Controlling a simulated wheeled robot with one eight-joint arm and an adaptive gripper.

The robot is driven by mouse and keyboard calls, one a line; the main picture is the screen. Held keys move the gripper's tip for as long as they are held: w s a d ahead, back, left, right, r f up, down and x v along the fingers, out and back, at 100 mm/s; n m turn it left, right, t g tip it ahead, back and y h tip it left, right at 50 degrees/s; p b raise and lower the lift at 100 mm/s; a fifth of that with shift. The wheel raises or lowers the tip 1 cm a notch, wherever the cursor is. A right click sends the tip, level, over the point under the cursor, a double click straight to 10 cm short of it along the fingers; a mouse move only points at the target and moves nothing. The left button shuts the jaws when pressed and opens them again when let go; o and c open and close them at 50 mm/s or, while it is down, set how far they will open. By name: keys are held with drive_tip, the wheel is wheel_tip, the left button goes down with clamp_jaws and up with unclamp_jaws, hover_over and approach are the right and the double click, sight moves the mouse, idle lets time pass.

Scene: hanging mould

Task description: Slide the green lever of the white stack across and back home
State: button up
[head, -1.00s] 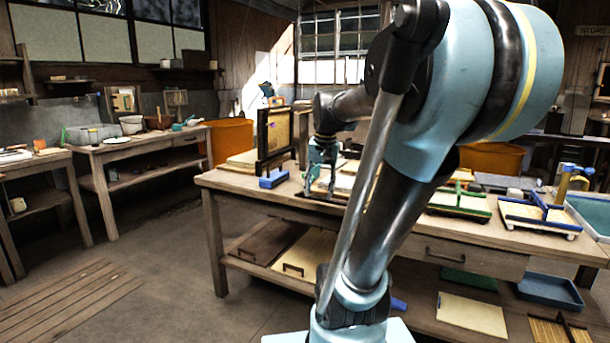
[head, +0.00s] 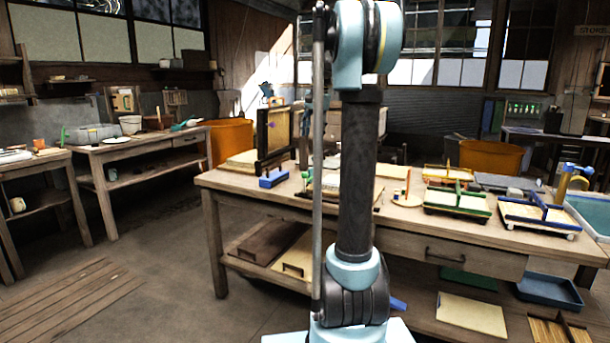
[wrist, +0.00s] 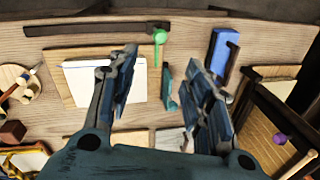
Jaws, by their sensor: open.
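The white stack (wrist: 92,82) lies on a wooden board in the wrist view, with a dark rail along its front side. The green lever (wrist: 160,37) has a round green knob and stands beside the stack's upper right corner, at the dark rail. In the head view the stack (head: 328,182) is partly hidden behind my arm, and the lever (head: 307,178) shows at its left. My gripper (wrist: 162,62) is open and empty above the table. Its left finger overlaps the stack's right part in the picture; the lever shows beyond the gap between the fingertips, apart from them.
A blue block (wrist: 221,52) lies right of the lever. A framed upright panel (wrist: 270,125) stands at the lower right. A round wooden disc (wrist: 20,82) with pegs lies left. In the head view, green-framed (head: 456,198) and blue-framed (head: 538,216) trays occupy the table's right part.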

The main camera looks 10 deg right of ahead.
drive_tip(key=f, duration=0.5)
drive_tip(key=w+a+f, duration=0.1)
drive_tip(key=f, duration=0.5)
drive_tip(key=w+a+f, duration=0.1)
drive_tip(key=f, duration=0.5)
drive_tip(key=shift+w+a, duration=0.1)
drive_tip(key=shift+w, duration=0.15)
clamp_jaws()
